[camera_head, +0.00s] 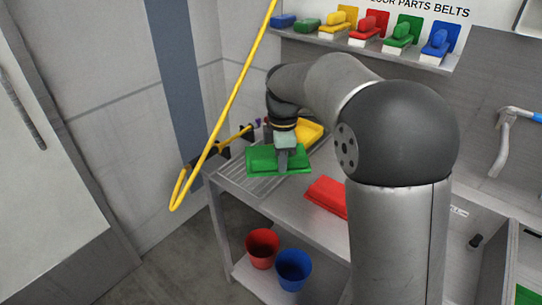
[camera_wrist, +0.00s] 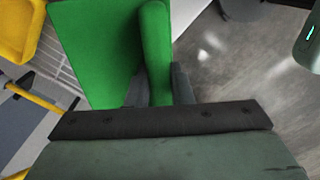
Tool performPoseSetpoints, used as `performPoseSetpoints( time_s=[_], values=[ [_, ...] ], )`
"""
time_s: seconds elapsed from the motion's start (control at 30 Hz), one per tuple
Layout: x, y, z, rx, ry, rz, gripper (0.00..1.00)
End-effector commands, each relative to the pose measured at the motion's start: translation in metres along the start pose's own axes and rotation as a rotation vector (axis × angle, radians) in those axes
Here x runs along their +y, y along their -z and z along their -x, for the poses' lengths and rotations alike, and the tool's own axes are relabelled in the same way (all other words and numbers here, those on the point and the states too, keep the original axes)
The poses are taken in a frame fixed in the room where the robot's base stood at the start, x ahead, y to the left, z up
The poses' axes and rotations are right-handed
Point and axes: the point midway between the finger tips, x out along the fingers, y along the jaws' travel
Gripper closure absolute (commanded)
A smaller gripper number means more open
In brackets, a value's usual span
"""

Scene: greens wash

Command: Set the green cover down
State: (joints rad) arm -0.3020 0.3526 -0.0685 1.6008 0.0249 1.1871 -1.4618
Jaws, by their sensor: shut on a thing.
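The green cover (camera_head: 262,158) is a flat green piece with a raised rib. In the head view it is at the left part of the metal counter, over the ribbed drainer (camera_head: 240,180). My gripper (camera_head: 284,160) points down and is shut on the cover. In the wrist view the green cover (camera_wrist: 100,50) fills the upper left, and its rib lies between the dark fingers of my gripper (camera_wrist: 160,90). I cannot tell whether the cover touches the drainer.
A yellow cover (camera_head: 310,131) lies behind the green one. A red cover (camera_head: 328,196) lies to its right on the counter. A red bucket (camera_head: 262,249) and a blue bucket (camera_head: 294,270) stand below. A yellow pole (camera_head: 235,95) slants at the left.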

Motion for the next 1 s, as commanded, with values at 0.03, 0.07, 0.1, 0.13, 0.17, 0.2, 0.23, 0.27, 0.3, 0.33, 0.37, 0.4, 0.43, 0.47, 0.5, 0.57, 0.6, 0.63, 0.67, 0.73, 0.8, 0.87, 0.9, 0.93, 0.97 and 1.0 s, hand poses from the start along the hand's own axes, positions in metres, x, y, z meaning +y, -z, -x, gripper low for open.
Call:
performPoseSetpoints(
  time_s=[0.03,0.07,0.1,0.13,0.17,0.2,0.23,0.27,0.3,0.33,0.37,0.4,0.43,0.47,0.5,0.57,0.6,0.63,0.67,0.73,0.8,0.87,0.9,0.93,0.97,1.0],
  values=[
    [0.006,0.005,-0.001,0.0,0.002,0.007,1.0],
    [0.011,0.008,-0.003,-0.001,0.003,0.008,1.0],
    [0.018,0.013,-0.007,-0.001,0.004,0.009,1.0],
    [0.024,0.016,-0.009,-0.001,0.004,0.008,1.0],
    [0.03,0.02,-0.013,-0.001,0.005,0.007,1.0],
    [0.039,0.025,-0.017,-0.001,0.004,0.006,1.0],
    [0.045,0.029,-0.02,-0.001,0.003,0.006,1.0],
    [0.052,0.033,-0.023,-0.001,0.003,0.006,1.0],
    [0.06,0.037,-0.028,-0.002,0.003,0.005,1.0],
    [0.067,0.041,-0.031,-0.002,0.003,0.004,1.0],
    [0.073,0.045,-0.035,-0.002,0.003,0.004,1.0],
    [0.079,0.049,-0.043,-0.002,0.005,0.003,1.0],
    [0.083,0.051,-0.049,-0.002,0.005,0.003,1.0],
    [0.087,0.053,-0.055,-0.002,0.005,0.003,1.0],
    [0.092,0.056,-0.063,-0.002,0.004,0.002,1.0],
    [0.099,0.06,-0.072,-0.001,0.004,0.002,1.0],
    [0.102,0.062,-0.078,-0.001,0.003,0.002,1.0],
    [0.105,0.064,-0.081,-0.001,0.001,0.002,1.0],
    [0.107,0.065,-0.084,-0.001,0.001,0.002,1.0],
    [0.11,0.067,-0.088,0.0,0.0,0.001,1.0],
    [0.112,0.068,-0.091,0.0,0.0,0.0,1.0],
    [0.114,0.069,-0.095,0.0,0.001,0.0,1.0],
    [0.116,0.07,-0.097,0.0,0.001,0.001,1.0],
    [0.116,0.07,-0.101,-0.001,0.002,0.0,1.0],
    [0.116,0.07,-0.106,-0.001,0.003,0.001,1.0],
    [0.116,0.07,-0.112,-0.001,0.003,0.001,1.0]
  ],
)
